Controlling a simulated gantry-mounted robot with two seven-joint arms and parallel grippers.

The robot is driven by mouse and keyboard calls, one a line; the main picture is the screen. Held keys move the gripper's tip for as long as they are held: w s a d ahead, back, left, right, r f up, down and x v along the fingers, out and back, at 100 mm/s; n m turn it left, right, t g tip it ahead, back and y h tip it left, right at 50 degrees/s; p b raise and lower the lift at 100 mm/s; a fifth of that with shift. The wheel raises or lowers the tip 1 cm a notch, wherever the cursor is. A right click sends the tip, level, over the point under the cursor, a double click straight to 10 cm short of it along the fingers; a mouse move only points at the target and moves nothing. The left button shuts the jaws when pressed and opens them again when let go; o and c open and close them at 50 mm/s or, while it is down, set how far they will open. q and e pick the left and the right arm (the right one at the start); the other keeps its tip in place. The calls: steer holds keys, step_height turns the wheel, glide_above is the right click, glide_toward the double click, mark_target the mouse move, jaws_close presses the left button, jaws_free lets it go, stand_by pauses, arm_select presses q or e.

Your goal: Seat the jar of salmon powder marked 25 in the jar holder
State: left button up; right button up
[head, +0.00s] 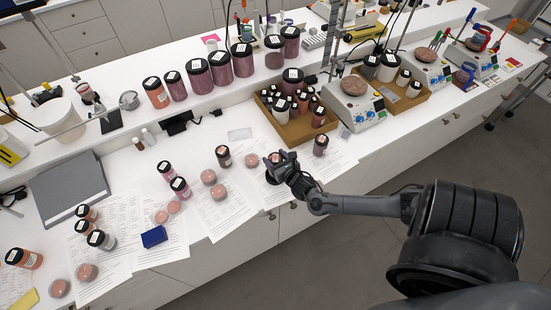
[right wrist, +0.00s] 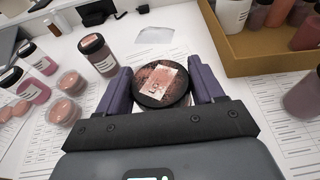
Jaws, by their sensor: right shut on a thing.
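My right gripper (head: 279,165) reaches in from the right over the front of the white bench. In the right wrist view its two purple fingers (right wrist: 163,88) are shut on a jar (right wrist: 160,84), one on each side. The jar has a black rim and a pinkish top with a white label; its number is too blurred to read surely. Its lower part is hidden, so I cannot tell whether it touches the bench. I cannot surely pick out the jar holder. My left gripper is not in view.
A dark-lidded jar (head: 223,157) and a pink dish (head: 251,160) stand left of the gripper. Another jar (head: 320,145) stands to the right. A tan box (head: 297,132) of jars is behind. Papers (head: 217,215) cover the bench's front; the clear strip there is narrow.

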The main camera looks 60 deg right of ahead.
steer(key=shift+p, duration=0.35)
stand_by(0.7)
steer(key=shift+f+b, duration=0.6)
steer(key=shift+f, duration=0.3)
steer(key=shift+f+b, duration=0.5)
steer(key=shift+f, duration=0.4)
steer(key=o, duration=1.4)
steer(key=shift+o, duration=0.8)
